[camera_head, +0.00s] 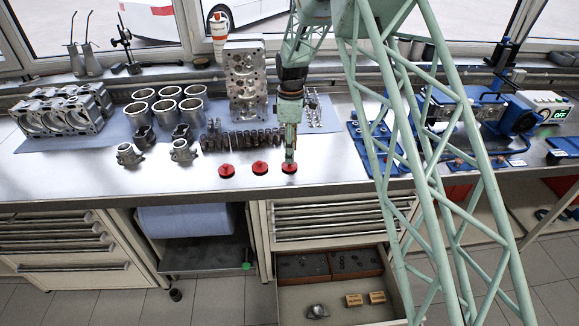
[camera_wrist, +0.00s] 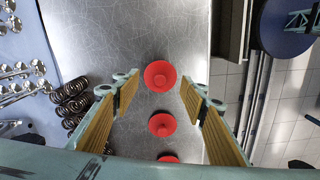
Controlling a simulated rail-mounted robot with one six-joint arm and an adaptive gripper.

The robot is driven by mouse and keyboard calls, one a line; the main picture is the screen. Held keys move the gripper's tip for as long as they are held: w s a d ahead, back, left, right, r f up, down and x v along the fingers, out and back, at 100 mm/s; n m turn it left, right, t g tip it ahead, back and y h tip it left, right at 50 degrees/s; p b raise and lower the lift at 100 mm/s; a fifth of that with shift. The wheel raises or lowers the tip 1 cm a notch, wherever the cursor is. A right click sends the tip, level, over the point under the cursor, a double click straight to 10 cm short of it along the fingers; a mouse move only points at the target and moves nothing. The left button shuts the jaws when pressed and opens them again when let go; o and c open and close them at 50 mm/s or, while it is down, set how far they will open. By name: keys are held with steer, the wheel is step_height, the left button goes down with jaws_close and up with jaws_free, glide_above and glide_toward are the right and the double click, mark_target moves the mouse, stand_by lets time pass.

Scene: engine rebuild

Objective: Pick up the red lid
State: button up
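Three red lids stand in a row near the front edge of the steel workbench (camera_head: 90,190). The left lid (camera_head: 226,171) and the middle lid (camera_head: 260,168) stand clear of my gripper. My gripper (camera_head: 289,160) points down at the right lid (camera_head: 289,168), partly covering it in the head view. In the wrist view my gripper (camera_wrist: 152,95) is open, with its two fingers apart. The nearest-to-center lid (camera_wrist: 160,76) lies between and slightly beyond the fingertips, with no contact visible. Two more lids, one (camera_wrist: 162,125) and another (camera_wrist: 168,158), show in line below it.
Valve springs (camera_head: 240,140) stand close behind the lids. Cylinder liners (camera_head: 168,105), an engine block (camera_head: 62,110) and a cylinder head (camera_head: 246,80) stand on the blue mat (camera_head: 115,128). An open drawer (camera_head: 335,300) juts out below the bench. The bench front at left is clear.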

steer(key=shift+f, duration=0.25)
steer(key=shift+s+a+f, duration=0.1)
steer(key=shift+f, duration=2.35)
steer(key=c, duration=0.3)
steer(key=shift+r, duration=0.1)
